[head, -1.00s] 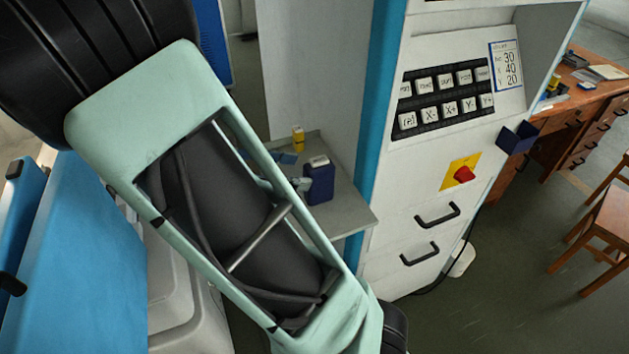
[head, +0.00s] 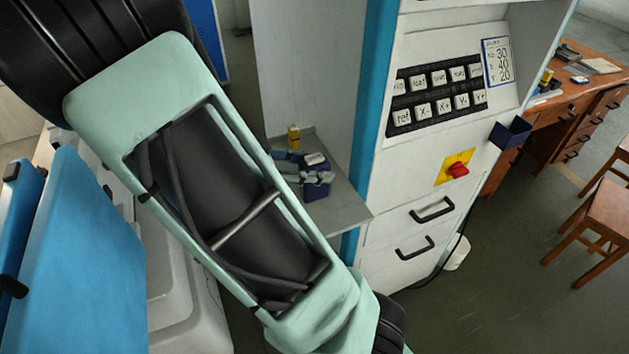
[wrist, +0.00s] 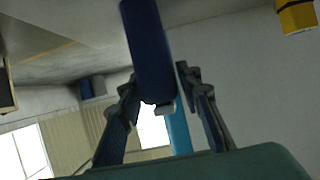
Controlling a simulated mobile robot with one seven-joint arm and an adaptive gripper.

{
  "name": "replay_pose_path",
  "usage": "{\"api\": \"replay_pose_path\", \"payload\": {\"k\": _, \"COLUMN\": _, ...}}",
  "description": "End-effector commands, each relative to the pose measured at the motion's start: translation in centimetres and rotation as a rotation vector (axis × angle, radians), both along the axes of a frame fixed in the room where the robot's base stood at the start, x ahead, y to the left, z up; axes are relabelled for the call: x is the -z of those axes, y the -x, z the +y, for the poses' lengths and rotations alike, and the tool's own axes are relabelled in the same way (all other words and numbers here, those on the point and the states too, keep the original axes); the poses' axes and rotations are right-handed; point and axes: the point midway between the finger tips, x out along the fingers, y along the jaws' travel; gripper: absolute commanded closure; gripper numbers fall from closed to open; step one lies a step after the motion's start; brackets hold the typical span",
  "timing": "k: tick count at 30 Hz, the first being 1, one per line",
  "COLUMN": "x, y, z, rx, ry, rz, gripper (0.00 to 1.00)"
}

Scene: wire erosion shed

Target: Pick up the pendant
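The pendant, as I take it, is a dark blue block with a pale top (head: 316,188). It stands on the grey shelf (head: 338,210) beside the machine. In the wrist view the dark blue block (wrist: 148,50) lies between the two finger ends. My gripper (head: 301,166) is partly hidden behind my arm in the head view; one finger crosses in front of the block. In the wrist view my gripper (wrist: 158,78) has its fingers apart, one on each side of the block. Small gaps seem to show; contact is hard to tell.
A small yellow item (head: 293,135) stands behind the block on the shelf, also in the wrist view (wrist: 297,15). The white machine cabinet (head: 400,170) with keys and a red knob (head: 457,170) rises to the right. A wooden desk (head: 590,105) is farther right.

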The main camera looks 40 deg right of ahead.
Motion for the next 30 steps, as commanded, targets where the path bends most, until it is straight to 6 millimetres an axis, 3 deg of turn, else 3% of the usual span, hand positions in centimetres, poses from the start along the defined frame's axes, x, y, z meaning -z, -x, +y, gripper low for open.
{"api": "replay_pose_path", "payload": {"k": 1, "x": 0.0, "y": 0.0, "z": 0.0, "rx": 0.000, "ry": 0.000, "rz": 0.000, "gripper": 0.76}}
{"api": "replay_pose_path", "payload": {"k": 8, "x": 0.0, "y": 0.0, "z": 0.0, "rx": 0.000, "ry": -0.001, "rz": 0.000, "gripper": 1.00}}
{"api": "replay_pose_path", "payload": {"k": 20, "x": -0.9, "y": -0.1, "z": 0.1, "rx": -0.002, "ry": -0.001, "rz": -0.003, "gripper": 1.00}}
{"api": "replay_pose_path", "payload": {"k": 30, "x": -6.7, "y": -0.1, "z": 0.1, "rx": -0.001, "ry": -0.003, "rz": -0.006, "gripper": 1.00}}
